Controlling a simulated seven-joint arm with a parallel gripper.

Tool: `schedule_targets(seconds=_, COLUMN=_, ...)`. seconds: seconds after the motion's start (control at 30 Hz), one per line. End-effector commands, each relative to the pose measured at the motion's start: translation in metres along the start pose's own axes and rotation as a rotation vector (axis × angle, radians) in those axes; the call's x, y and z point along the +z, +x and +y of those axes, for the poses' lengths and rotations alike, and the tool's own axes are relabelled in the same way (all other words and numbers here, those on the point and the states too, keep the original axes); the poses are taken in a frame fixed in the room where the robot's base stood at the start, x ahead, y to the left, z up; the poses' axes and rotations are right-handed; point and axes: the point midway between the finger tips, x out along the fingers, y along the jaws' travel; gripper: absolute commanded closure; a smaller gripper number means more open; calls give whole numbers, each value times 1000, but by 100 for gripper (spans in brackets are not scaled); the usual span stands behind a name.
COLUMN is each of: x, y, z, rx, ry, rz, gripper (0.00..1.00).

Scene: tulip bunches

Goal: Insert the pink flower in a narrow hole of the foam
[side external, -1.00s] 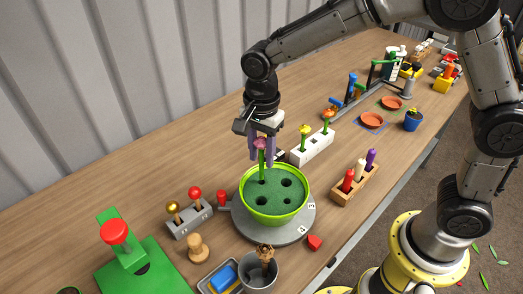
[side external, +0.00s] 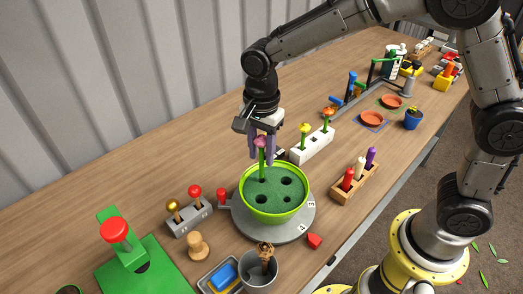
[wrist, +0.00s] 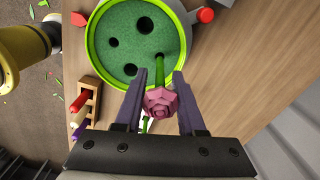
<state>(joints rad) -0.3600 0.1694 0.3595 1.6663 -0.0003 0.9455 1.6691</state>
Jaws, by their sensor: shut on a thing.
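The pink flower (side external: 261,142) stands about upright over the back left of the round green foam (side external: 275,189), which sits in a lime-green bowl (side external: 276,217). My gripper (side external: 263,152) is shut on the flower near its head. In the wrist view the pink bloom (wrist: 160,101) is between my fingertips, and the green stem runs to a small dark hole (wrist: 160,56) in the foam. The stem's lower end meets the foam at this hole; how deep it goes is hidden. Several wider, empty holes (wrist: 113,41) are beside it.
The bowl stands on a grey numbered disc (side external: 301,227). A white block (side external: 312,149) with a yellow and an orange flower is close behind. A wooden rack (side external: 355,186) of coloured pegs stands right, a grey cup (side external: 259,272) in front, and a grey block (side external: 188,217) with knobs left.

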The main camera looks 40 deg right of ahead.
Motion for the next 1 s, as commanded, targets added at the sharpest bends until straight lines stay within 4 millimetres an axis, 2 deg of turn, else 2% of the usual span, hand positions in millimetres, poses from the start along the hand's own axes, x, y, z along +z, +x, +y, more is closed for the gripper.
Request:
schedule_targets(seconds=0.33, x=0, y=1, z=0, rx=0, ry=0, rz=0, gripper=100)
schedule_targets(seconds=1.0, x=0, y=16, z=0, rx=0, ry=0, rz=0, gripper=100)
